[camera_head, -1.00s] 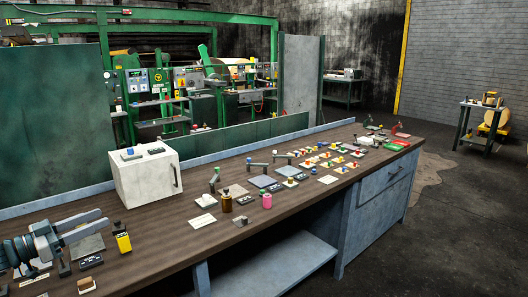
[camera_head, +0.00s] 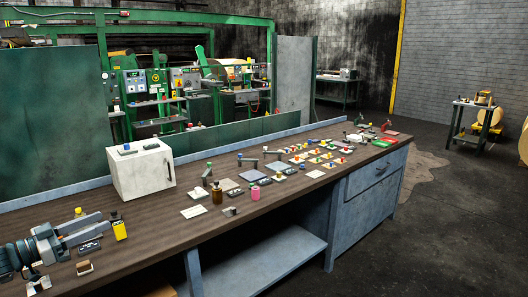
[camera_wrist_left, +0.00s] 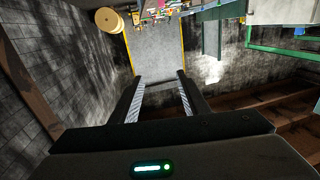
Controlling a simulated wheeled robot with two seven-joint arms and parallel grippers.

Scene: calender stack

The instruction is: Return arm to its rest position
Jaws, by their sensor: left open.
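My left gripper (camera_head: 92,229) is at the lower left of the head view, over the left end of the brown workbench (camera_head: 150,224). Its two fingers are apart and point right, with nothing between them. In the left wrist view the two fingers (camera_wrist_left: 161,90) are also spread and empty, with the distant floor and walls behind them. A yellow bottle with a dark cap (camera_head: 119,229) stands on the bench just right of the fingertips. My right gripper does not show.
A white cabinet box (camera_head: 140,175) stands toward the bench's back. A brown bottle (camera_head: 217,194), a pink bottle (camera_head: 255,193) and several small coloured parts lie to the right. A low green panel (camera_head: 230,133) runs behind the bench. Open floor (camera_head: 450,230) lies at right.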

